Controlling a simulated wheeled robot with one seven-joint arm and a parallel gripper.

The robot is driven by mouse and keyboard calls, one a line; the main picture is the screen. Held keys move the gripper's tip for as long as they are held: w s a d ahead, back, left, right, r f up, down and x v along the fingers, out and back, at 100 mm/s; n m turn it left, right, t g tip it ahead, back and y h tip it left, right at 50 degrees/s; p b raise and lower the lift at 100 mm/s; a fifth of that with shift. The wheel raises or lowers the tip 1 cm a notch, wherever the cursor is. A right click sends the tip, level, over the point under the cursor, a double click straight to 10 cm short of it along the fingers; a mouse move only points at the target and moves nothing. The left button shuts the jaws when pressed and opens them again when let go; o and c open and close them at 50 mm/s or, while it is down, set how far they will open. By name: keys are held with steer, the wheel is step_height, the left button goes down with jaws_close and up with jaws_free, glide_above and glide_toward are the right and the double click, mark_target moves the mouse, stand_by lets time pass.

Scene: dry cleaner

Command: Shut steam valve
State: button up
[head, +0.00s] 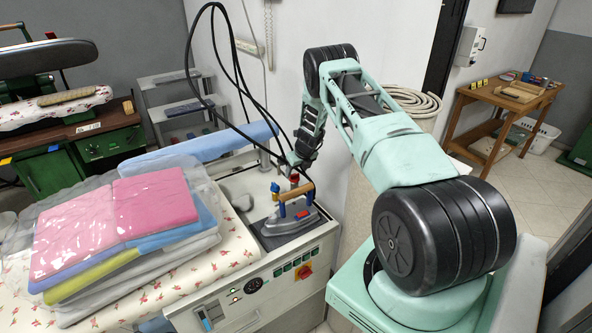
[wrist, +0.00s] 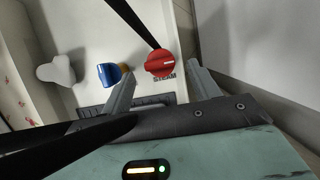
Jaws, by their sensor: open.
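The steam valve is a round red knob (wrist: 160,63) with a pale line across its face. A "STEAM" label is printed beside it on the pale panel. In the head view a small red knob (head: 294,178) shows at the back of the ironing unit, just under the arm's end. My gripper (wrist: 160,69) is open, with one grey finger to each side of the red knob in the picture. I cannot tell whether the fingers touch it. In the head view my gripper (head: 292,160) is small and partly hidden by dark cables.
An iron (head: 290,218) rests on the unit. Black cables (head: 236,75) hang around the arm's end. Folded clothes in plastic (head: 125,225) lie to the left.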

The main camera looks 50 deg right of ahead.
steer(key=shift+x, duration=1)
steer(key=c, duration=1)
